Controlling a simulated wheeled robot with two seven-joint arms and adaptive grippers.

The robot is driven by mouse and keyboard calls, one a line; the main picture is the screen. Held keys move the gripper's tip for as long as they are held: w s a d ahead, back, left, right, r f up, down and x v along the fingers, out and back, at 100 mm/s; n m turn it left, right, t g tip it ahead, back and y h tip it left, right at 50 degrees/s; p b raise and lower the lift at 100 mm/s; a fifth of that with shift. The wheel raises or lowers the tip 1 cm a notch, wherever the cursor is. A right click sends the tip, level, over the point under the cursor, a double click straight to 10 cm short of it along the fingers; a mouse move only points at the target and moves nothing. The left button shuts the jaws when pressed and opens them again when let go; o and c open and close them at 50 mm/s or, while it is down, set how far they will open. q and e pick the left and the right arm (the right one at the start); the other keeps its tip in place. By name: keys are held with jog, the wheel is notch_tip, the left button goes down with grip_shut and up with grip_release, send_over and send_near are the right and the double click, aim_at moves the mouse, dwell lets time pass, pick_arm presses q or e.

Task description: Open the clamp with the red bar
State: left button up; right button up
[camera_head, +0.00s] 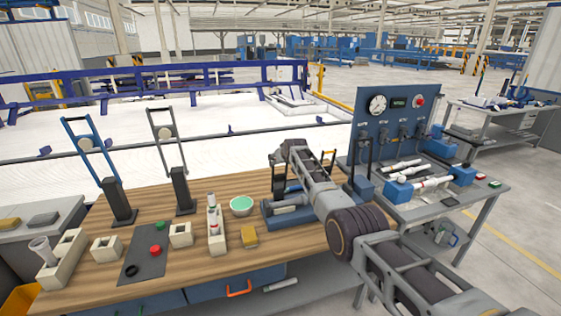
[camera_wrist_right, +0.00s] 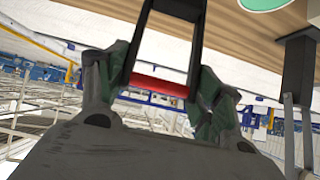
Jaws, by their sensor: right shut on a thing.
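The red bar (camera_wrist_right: 160,86) of the clamp spans the two dark side arms of its handle (camera_wrist_right: 196,45) in the right wrist view. My right gripper (camera_wrist_right: 158,76) has a finger at each end of the bar and is shut on it. In the head view my right arm comes in from the right and reaches over the table; its gripper (camera_head: 285,158) is near the clamp, which is mostly hidden behind the arm. The red bar cannot be made out there. My left gripper is not in view.
A blue fixture holding a grey pipe (camera_head: 290,207) lies below my arm. Two upright clamps, one blue-handled (camera_head: 92,150) and one black-handled (camera_head: 168,140), stand at left. A blue gauge panel (camera_head: 395,120) stands right.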

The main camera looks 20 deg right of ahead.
jog(key=shift+w+r, duration=0.2)
jog(key=shift+r, duration=0.5)
jog(key=o, duration=1.1)
jog(key=shift+c, duration=0.2)
jog(key=shift+o, duration=1)
jog(key=shift+w+f, duration=0.1)
jog(key=shift+f, duration=0.35)
jog(key=shift+s+f, duration=0.1)
jog(key=shift+s, duration=0.1)
jog(key=shift+s, duration=0.15)
jog(key=v, duration=1.1)
jog(key=shift+r, duration=0.3)
